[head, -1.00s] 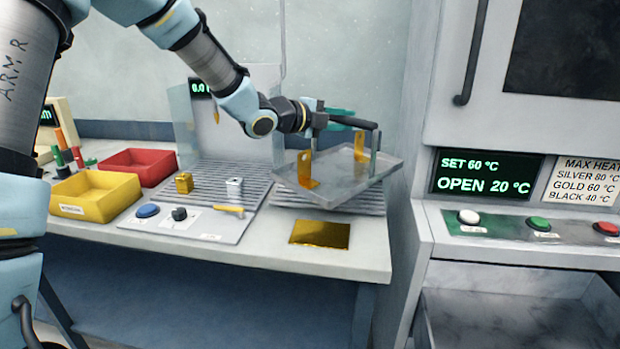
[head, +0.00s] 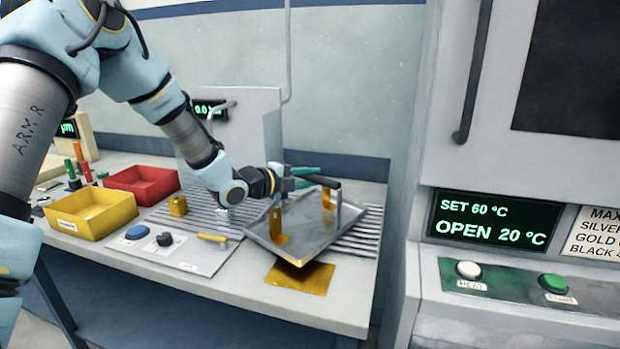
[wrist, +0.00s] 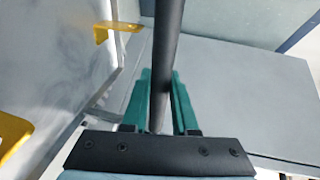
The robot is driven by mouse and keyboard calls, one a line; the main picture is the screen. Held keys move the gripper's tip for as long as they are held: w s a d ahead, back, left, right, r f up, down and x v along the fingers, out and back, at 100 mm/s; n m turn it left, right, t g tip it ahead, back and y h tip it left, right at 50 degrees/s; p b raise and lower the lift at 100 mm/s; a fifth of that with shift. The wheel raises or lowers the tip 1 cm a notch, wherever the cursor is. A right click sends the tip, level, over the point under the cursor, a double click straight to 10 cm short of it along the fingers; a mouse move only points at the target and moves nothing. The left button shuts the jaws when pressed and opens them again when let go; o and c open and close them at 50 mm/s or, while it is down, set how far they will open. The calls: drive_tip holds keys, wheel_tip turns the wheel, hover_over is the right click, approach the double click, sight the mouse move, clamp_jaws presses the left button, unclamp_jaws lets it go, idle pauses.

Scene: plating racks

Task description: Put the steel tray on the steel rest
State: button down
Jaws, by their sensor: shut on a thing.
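The steel tray (head: 318,232) is a shallow grey pan, slightly turned, with gold brackets (head: 278,226) standing in it and a dark handle bar (head: 330,182) above it. My gripper (head: 312,177), with green fingers, is shut on that bar. In the wrist view the black bar (wrist: 166,60) runs between the green fingers (wrist: 182,105), with the tray (wrist: 60,70) at left. A slatted grey plate (head: 358,236), which looks like the steel rest, shows behind and right of the tray. The tray covers much of it, and I cannot tell whether they touch.
A gold sheet (head: 302,280) lies in front, partly overlapped by the tray's near corner. Left are a control panel (head: 185,250), a gold block (head: 178,205), a yellow bin (head: 92,215) and a red bin (head: 140,183). An oven cabinet (head: 520,240) stands at right.

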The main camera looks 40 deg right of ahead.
drive_tip(key=shift+f, duration=0.3)
drive_tip(key=shift+f, duration=0.1)
drive_tip(key=c, duration=0.7)
unclamp_jaws()
